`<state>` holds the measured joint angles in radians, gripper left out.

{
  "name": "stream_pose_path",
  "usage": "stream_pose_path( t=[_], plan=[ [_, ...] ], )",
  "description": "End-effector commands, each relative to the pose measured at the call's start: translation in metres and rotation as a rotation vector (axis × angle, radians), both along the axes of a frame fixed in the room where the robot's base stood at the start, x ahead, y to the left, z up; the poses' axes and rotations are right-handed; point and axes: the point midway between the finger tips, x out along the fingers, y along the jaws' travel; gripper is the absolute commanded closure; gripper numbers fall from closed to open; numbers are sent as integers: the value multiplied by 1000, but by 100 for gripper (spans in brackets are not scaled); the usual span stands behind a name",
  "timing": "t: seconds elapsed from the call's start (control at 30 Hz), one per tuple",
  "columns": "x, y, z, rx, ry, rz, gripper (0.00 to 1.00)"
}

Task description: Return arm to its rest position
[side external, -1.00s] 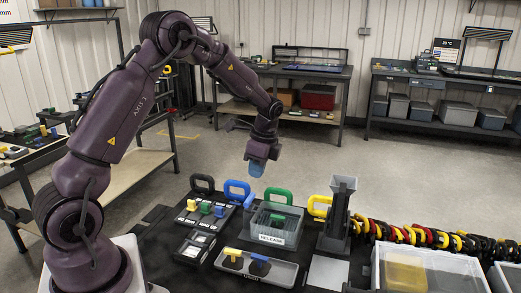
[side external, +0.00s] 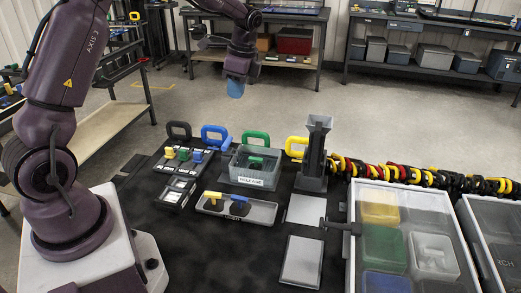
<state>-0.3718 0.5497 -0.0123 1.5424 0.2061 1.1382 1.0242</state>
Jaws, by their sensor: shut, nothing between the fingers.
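My gripper (side external: 236,88) hangs in the air above and behind the dark work table (side external: 215,255), pointing down with its blue tip lowest. It appears shut, with nothing seen in it, and is apart from everything on the table. My purple arm rises at the left and bends over toward the gripper; its upper part is cut off by the top edge of the view. Below it is a clear box labelled RELEASE (side external: 255,182) with a green part inside.
Coloured ring handles stand along the back, including a yellow one (side external: 297,147). A grey tower (side external: 317,150) is right of the box. A tray (side external: 237,210) holds a yellow and a blue tool. White bins (side external: 350,240) with coloured compartments are at right. Air around the gripper is clear.

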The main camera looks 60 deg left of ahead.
Motion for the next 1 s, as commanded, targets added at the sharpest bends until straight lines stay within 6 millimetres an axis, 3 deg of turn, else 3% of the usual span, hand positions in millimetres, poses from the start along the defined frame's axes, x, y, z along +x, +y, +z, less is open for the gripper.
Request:
stream_pose_path(
  t=[0.1,0.2,0.47,0.7,1.0],
  plan=[
    [-1,-2,-5,7,-20,101,100],
    [-15,-11,-13,1,-23,248,100],
    [-59,-63,28,-2,-160,554,100],
    [-117,-119,69,-61,-335,756,100],
    [-188,-170,93,-200,-541,806,100]
  ],
)
